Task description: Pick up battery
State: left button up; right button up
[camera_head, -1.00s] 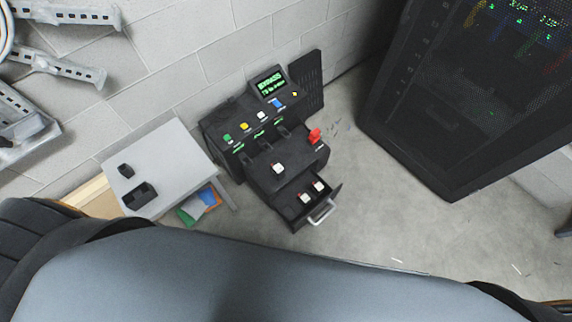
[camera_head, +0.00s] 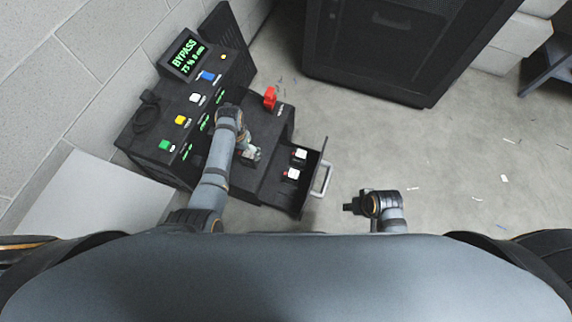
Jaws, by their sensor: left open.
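A small white-topped block, likely a battery (camera_head: 252,155), sits on the lower ledge of the black machine, partly hidden by my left gripper (camera_head: 251,147). That gripper is open and right at the block; whether it touches it I cannot tell. Two similar white blocks with red marks, a nearer one (camera_head: 291,174) and a farther one (camera_head: 300,154), lie in the machine's open drawer (camera_head: 316,170). My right gripper (camera_head: 352,207) is in front of and to the right of the drawer, away from the blocks. Its fingers are too small to read.
The black machine (camera_head: 160,130) has a lit "BYPASS" screen (camera_head: 187,55), coloured buttons and a red lever (camera_head: 269,97). A grey table (camera_head: 85,200) stands at left. A black rack (camera_head: 370,50) stands behind. The floor at right is mostly clear, with small scraps.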

aim_at(247, 152)
pick_arm(q)
jog(key=shift+w+d+r+b, duration=0.3)
jog(key=shift+w+r+b, duration=0.15)
jog(key=shift+w+r, duration=0.15)
jog(key=shift+w+d+r+b, duration=0.25)
jog(key=shift+w+r+b, duration=0.15)
jog(key=shift+w+r, duration=0.2)
notch_tip(247, 152, down, 4)
jog(key=shift+f+b, duration=0.15)
jog(key=shift+b, duration=0.95)
jog(key=shift+f, duration=0.55)
pick_arm(e)
jog(key=shift+w+a+f+t+y, duration=0.15)
jog(key=shift+w+a+t+y, duration=0.05)
jog(key=shift+a+t, duration=0.3)
jog(key=shift+w+a+f+t+y, duration=0.2)
jog(key=shift+a+t, duration=0.2)
jog(key=shift+a, duration=0.15)
